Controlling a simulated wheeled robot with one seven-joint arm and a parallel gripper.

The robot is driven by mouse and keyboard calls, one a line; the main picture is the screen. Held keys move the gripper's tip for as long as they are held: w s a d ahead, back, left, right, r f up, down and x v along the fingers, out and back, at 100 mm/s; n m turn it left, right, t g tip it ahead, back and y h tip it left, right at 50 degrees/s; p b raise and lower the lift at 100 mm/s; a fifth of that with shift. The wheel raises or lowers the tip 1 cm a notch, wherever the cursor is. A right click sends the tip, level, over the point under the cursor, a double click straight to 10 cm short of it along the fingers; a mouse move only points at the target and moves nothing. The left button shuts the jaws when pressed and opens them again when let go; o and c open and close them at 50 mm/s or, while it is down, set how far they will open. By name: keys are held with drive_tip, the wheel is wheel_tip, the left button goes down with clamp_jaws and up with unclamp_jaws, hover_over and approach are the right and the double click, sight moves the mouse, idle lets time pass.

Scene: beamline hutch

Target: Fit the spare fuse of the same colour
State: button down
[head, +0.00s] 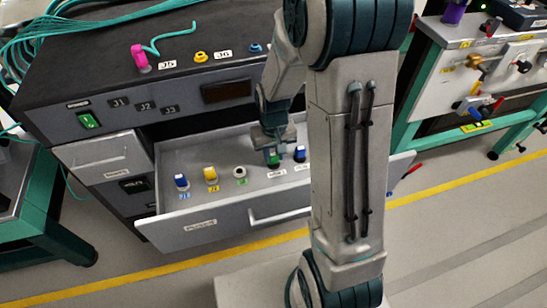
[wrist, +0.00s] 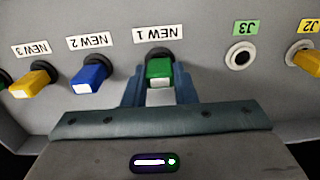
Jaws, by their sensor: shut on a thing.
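The green fuse (wrist: 159,70) stands at the dark NEW 1 holder in the open drawer; it also shows in the head view (head: 273,159). My gripper (wrist: 160,88) is shut on it, one finger on each side. The fuse appears to be still in its holder. The J3 socket (wrist: 240,55), with a green label, is empty, to the right in the wrist view; in the head view the socket (head: 240,172) is left of my gripper. A yellow fuse (wrist: 306,62) sits at J2, and a blue fuse (head: 181,181) at J1.
The blue spare (wrist: 89,76) at NEW 2 is close beside my gripper, with the yellow spare (wrist: 33,78) at NEW 3 beyond. The drawer (head: 200,222) stands open below the black cabinet (head: 190,75). A bench (head: 480,80) with valves stands at right.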

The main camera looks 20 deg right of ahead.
sight(274, 154)
drive_tip(key=shift+r+p, duration=0.9)
drive_tip(key=shift+r, duration=0.2)
idle(0.6)
drive_tip(key=shift+r+p, duration=2.35)
drive_tip(key=shift+r, duration=0.55)
